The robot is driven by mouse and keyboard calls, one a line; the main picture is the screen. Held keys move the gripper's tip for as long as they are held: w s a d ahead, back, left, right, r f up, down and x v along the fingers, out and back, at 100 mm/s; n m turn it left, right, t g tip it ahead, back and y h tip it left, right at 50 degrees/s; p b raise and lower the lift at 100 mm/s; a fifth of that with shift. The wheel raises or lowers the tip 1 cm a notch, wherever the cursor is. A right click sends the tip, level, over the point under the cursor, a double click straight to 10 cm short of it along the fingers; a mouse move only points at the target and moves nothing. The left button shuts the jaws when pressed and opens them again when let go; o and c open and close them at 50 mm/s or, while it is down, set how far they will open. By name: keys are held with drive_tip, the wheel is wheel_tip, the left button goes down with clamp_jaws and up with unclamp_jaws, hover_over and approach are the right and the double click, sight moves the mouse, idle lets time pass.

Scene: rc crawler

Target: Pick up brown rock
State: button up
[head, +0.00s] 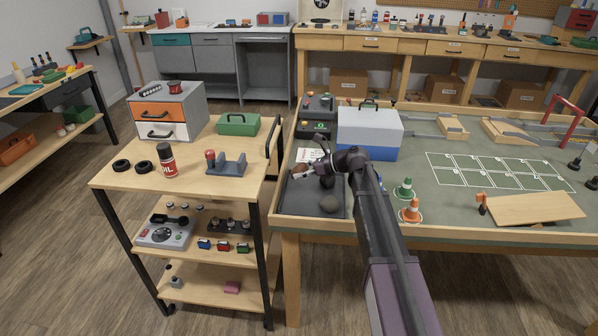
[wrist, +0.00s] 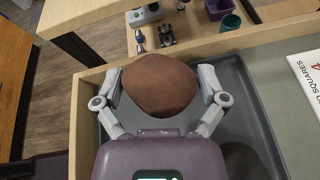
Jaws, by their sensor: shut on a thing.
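The brown rock (wrist: 160,86) is large and rounded, and it sits between the two fingers of my gripper (wrist: 160,92) in the wrist view. Both fingers touch its sides, so the gripper is shut on it. In the head view my gripper (head: 306,172) is over the dark tray (head: 296,203) at the left end of the workbench. The arm hides part of that area there. I cannot tell for sure how far the rock is above the tray.
A dark grey rock (head: 330,203) lies in the tray, also at the lower right of the wrist view (wrist: 243,160). A wooden rim (wrist: 88,110) borders the bench.

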drive_tip(key=shift+r+p, duration=0.8)
drive_tip(key=shift+r, duration=0.35)
